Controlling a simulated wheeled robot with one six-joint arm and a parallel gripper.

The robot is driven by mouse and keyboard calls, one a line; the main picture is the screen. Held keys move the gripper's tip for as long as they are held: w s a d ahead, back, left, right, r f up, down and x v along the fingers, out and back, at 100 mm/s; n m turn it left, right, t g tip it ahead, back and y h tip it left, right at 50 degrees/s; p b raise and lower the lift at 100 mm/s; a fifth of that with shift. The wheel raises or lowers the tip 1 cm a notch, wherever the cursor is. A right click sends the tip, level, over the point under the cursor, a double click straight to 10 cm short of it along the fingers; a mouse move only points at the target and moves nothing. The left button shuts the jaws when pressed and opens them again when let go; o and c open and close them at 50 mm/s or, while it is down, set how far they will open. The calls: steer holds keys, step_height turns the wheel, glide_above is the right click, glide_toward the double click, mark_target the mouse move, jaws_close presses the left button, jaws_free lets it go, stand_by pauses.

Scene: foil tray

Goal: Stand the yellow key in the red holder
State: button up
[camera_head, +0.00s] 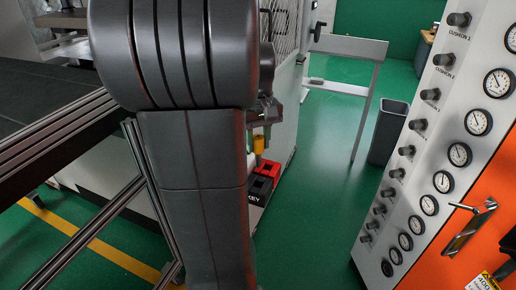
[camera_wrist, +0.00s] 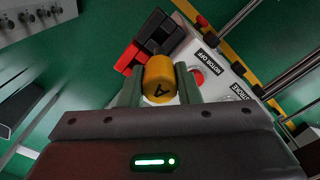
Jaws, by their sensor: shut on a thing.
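The yellow key (camera_wrist: 159,78) is a short yellow cylinder with a dark mark on its end, held between the two fingers of my gripper (camera_wrist: 158,82) in the wrist view. In the head view the key (camera_head: 259,143) hangs below my gripper (camera_head: 262,122), partly hidden by my arm. The red holder (camera_wrist: 127,57) is beyond the key, up and left in the wrist view, beside a black block. In the head view the red holder (camera_head: 269,166) is just below the key, which appears apart from it. The holder's opening is not clear.
The black block (camera_wrist: 160,30) adjoins the red holder. A pale panel with a red button (camera_wrist: 197,76) and labels lies right of the key. A gauge cabinet (camera_head: 450,150) stands at right in the head view, a dark bin (camera_head: 388,132) behind. Green floor between is clear.

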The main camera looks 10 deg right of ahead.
steer(key=shift+r+p, duration=2.05)
steer(key=shift+r, duration=0.4)
